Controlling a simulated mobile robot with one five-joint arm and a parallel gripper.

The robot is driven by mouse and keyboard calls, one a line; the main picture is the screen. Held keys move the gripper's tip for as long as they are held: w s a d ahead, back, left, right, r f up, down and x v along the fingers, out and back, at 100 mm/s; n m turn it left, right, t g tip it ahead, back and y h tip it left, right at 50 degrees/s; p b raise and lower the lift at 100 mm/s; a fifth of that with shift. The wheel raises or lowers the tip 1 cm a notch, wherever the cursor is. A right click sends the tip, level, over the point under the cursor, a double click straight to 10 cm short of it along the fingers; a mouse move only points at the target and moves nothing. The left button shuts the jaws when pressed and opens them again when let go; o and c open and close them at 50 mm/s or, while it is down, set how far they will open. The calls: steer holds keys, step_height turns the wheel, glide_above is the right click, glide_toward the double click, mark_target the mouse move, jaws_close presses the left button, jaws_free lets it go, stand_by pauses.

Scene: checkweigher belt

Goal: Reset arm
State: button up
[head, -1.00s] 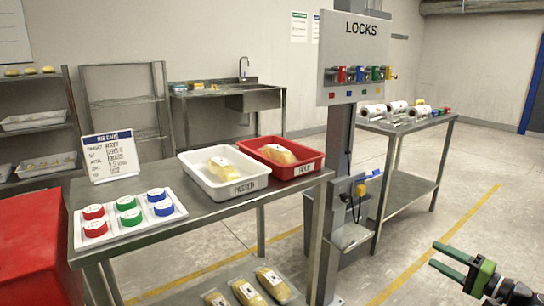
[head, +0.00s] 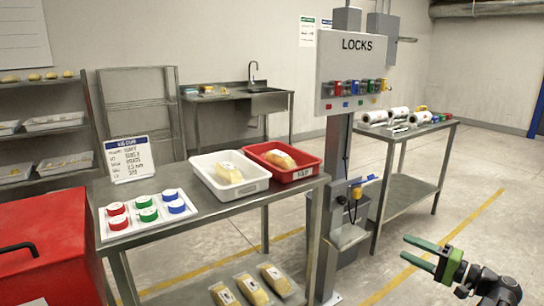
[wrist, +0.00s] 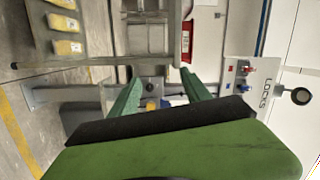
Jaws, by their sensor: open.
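My gripper (head: 426,254) is at the lower right of the head view, with its green fingers apart and nothing between them. It is held over open floor, away from the tables. In the wrist view the two green fingers (wrist: 163,95) point toward the column under the LOCKS board, and the picture is turned on its side. The LOCKS board (head: 354,65) with several coloured locks stands on a grey column (head: 335,180). It also shows in the wrist view (wrist: 238,95).
A steel table (head: 250,205) carries a white tray (head: 205,180), a red tray (head: 310,172) and a white board of coloured discs (head: 113,237). A red bin (head: 45,240) stands at left. A second table (head: 425,165) holds rolls. Floor (head: 480,222) at right is clear.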

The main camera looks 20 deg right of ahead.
steer(key=w+a+r+n+g+y+p, duration=0.2)
steer(key=w+a+r+g+p, duration=0.25)
steer(key=a, duration=0.55)
steer(key=w+a+r+n+g+y+p, duration=0.15)
steer(key=w+a+r+p, duration=0.25)
steer(key=w+a+p, duration=0.45)
steer(key=w+a+r+n+g+y+p, duration=0.25)
steer(key=a+r+p, duration=0.25)
steer(key=a, duration=0.7)
steer(key=s+a+r+n+g+h+p, duration=0.1)
steer(key=s+a+n+g+h+p, duration=0.2)
steer(key=a+p, duration=0.65)
steer(key=a+n+g+h+p, duration=0.25)
steer(key=a+g+p, duration=0.25)
steer(key=a, duration=0.9)
steer(key=s+d+f+h+p, duration=0.1)
steer(key=s+d+f+h, duration=0.1)
steer(key=d+h, duration=0.6)
steer(key=shift+d+f+m, duration=0.45)
steer(key=shift+d+f, duration=0.25)
steer(key=shift+s, duration=0.1)
